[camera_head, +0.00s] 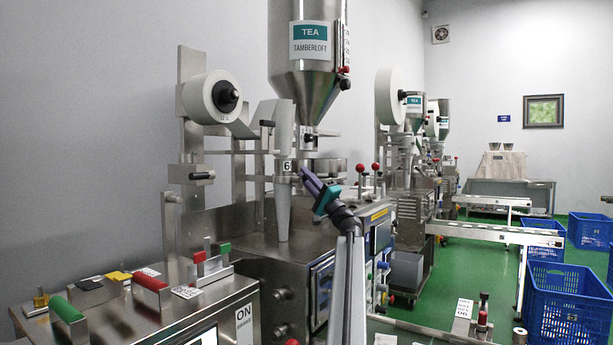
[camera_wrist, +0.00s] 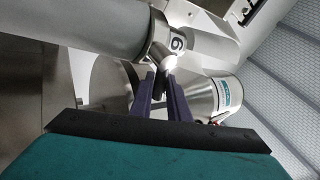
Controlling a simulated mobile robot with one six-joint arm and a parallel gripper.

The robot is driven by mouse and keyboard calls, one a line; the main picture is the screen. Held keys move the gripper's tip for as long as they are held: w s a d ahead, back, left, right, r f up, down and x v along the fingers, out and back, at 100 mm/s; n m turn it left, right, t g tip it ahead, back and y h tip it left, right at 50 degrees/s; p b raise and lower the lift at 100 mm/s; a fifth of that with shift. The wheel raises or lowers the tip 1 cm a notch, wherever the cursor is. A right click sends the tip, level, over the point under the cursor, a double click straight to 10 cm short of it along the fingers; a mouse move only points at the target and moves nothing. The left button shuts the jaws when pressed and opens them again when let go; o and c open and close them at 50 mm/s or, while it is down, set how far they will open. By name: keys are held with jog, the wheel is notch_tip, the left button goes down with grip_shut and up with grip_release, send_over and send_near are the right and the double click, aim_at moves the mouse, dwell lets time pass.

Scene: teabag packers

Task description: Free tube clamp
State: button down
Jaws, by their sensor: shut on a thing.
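The tube clamp (camera_head: 287,167), a metal collar marked 6, sits around the upper part of the pale tube (camera_head: 283,215) on the nearest machine. In the wrist view the clamp (camera_wrist: 176,45) rings the end of the grey tube (camera_wrist: 95,35). My gripper (camera_head: 304,173), with purple fingers and a teal body, reaches the clamp from the right. In the wrist view my gripper (camera_wrist: 161,78) is shut on a small metal part of the clamp (camera_wrist: 164,62). The fingertips partly hide that part, so its full shape is unclear.
A steel hopper (camera_head: 308,45) hangs above the clamp, and a white roll (camera_head: 212,97) is at the left. A steel bench (camera_head: 180,315) with red and green handles is in front. Blue crates (camera_head: 566,300) stand at right.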

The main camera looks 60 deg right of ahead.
jog(key=shift+a+r+n+t+y+p, duration=0.1)
jog(key=shift+r+n+t+y+p, duration=0.15)
jog(key=shift+n+y+p, duration=1.2)
jog(key=shift+a+r+n+t+y+p, duration=0.25)
jog(key=shift+n+y+p, duration=0.45)
jog(key=shift+p, duration=1.4)
jog(key=shift+f+n+y+p, duration=0.1)
jog(key=shift+n+y+p, duration=0.45)
jog(key=shift+n+p, duration=0.6)
jog(key=c, duration=1.7)
grip_release()
jog(key=shift+d, duration=0.1)
jog(key=v, duration=1.3)
jog(key=shift+s+f+p, duration=0.1)
jog(key=shift+s+p, duration=0.2)
jog(key=shift+s, duration=0.1)
